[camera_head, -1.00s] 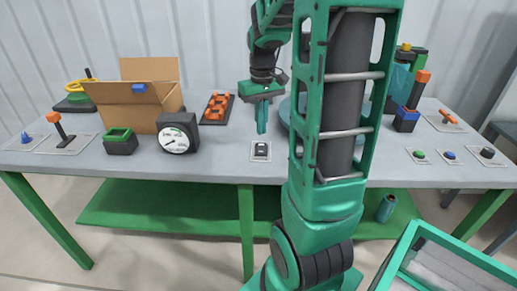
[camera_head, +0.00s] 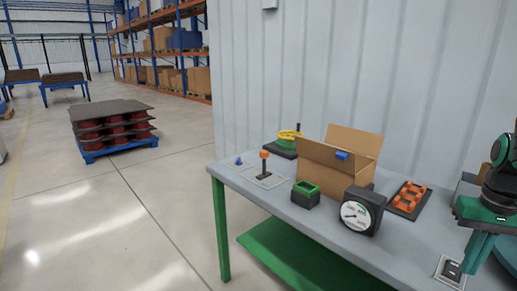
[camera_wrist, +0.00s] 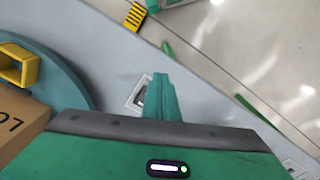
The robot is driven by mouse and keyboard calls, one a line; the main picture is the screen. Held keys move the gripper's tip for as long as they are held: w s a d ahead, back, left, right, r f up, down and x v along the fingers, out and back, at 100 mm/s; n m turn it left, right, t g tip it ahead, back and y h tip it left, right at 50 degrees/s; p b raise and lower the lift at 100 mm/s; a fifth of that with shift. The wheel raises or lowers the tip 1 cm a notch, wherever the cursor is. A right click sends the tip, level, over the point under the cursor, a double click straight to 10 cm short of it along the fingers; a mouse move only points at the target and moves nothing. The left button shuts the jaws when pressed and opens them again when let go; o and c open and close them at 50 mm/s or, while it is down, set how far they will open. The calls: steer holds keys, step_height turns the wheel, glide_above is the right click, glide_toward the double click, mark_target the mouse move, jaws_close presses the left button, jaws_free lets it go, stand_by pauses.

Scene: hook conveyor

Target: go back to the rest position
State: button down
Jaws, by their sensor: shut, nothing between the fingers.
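My gripper (camera_head: 478,252) is at the right edge of the head view, pointing down over the grey table (camera_head: 335,240). Its fingers are together and empty. They are beside a small light plate with a dark switch (camera_head: 452,268) near the table's front edge. In the wrist view the closed fingers (camera_wrist: 163,100) show at the middle, and they partly cover the light plate (camera_wrist: 133,92). I cannot tell how high the fingertips are above the table. Most of my arm is outside the head view.
On the table are an open cardboard box (camera_head: 335,165), a gauge (camera_head: 362,211), an orange-handled lever (camera_head: 265,166), a green-topped block (camera_head: 305,194) and an orange part on a dark tray (camera_head: 409,199). A loaded blue pallet (camera_head: 115,140) stands on open floor at left.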

steer(key=s+a+f+m, duration=0.1)
steer(key=s+a, duration=0.5)
steer(key=s, duration=0.5)
steer(key=shift+a+f+m, duration=0.2)
steer(key=shift+f+m, duration=0.1)
steer(key=shift+f, duration=0.05)
